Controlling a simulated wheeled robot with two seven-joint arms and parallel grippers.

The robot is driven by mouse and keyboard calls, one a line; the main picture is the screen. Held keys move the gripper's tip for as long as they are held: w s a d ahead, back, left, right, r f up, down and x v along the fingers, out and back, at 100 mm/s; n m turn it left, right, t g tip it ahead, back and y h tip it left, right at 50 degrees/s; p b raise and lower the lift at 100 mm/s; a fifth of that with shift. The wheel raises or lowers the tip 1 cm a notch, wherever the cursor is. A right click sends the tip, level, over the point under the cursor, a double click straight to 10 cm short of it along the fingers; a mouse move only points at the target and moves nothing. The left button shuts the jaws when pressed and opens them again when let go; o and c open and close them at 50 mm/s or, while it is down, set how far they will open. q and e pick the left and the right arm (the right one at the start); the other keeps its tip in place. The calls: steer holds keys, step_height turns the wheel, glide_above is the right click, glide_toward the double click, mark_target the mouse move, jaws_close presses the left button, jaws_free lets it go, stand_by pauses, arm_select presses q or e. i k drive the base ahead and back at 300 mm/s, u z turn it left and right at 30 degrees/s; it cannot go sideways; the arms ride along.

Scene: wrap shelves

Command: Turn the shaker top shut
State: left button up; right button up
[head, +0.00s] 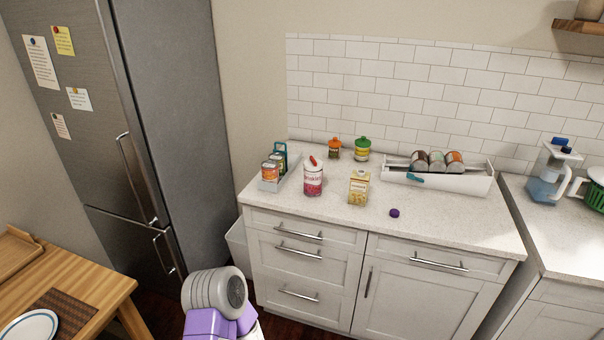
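A white and pink shaker with sprinkles-style lettering (313,181) stands upright on the counter, left of centre. A red piece (312,160) shows on its white top and looks tilted up; at this size I cannot tell how the top is set. Two jars stand behind it near the wall, one with an orange top (334,149) and one with a green top (362,150). Neither gripper is in view. A purple and grey part of my own arm shows at the bottom, well short of the counter.
A caddy with cans (269,183) stands left of the shaker, a yellow carton (358,188) right of it. A white tray (456,184) holds several cans. A purple cap (394,212) lies near the front. The counter (450,220) is clear at front right.

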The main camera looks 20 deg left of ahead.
mark_target(311, 164)
steer(key=z, duration=0.25)
steer(key=k, duration=0.3)
steer(key=u, duration=1.5)
steer(key=i, duration=1.5)
steer(key=z, duration=0.8)
